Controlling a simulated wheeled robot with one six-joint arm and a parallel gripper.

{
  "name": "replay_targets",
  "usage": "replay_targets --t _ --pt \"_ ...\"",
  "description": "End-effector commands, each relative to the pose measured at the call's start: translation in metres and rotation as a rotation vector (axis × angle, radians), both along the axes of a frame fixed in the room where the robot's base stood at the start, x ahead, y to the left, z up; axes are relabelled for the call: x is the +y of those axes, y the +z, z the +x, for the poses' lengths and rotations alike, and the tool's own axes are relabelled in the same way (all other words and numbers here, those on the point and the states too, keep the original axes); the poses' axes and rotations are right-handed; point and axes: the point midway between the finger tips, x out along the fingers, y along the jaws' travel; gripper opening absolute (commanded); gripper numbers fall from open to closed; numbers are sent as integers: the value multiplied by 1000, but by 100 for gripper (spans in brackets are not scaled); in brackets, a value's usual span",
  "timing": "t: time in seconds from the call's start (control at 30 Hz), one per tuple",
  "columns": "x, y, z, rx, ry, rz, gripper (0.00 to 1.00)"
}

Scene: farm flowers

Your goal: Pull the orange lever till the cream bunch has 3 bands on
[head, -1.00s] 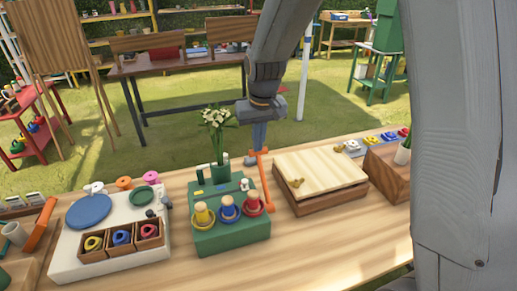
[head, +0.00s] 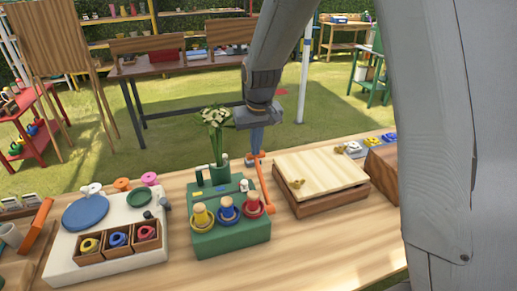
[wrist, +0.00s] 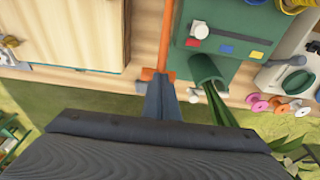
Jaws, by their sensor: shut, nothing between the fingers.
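The cream bunch (head: 215,118) stands upright in a green cup (head: 220,174) at the back of the green box (head: 228,238); no bands can be made out on it. The orange lever (head: 265,185) rises at the box's right side, its crossbar at the top. It also shows in the wrist view (wrist: 166,42). My gripper (head: 257,150) is shut and empty, fingers pointing down at the lever's top. In the wrist view my fingertips (wrist: 161,84) are right beside the crossbar; I cannot tell whether they touch. Yellow (head: 202,218), blue (head: 228,211) and red (head: 252,206) spools sit on the box's front.
A wooden box with a pale lid (head: 318,168) stands right of the lever. A white board (head: 68,262) with a blue disc (head: 86,212) and a compartment tray of coloured rings lies left. The table front is clear.

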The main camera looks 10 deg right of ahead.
Motion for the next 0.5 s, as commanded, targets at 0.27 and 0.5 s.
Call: replay_targets --t 0.27,0.5 --pt "1 -9 5 -1 0 0 0" --pt "3 -24 14 -1 0 0 0"
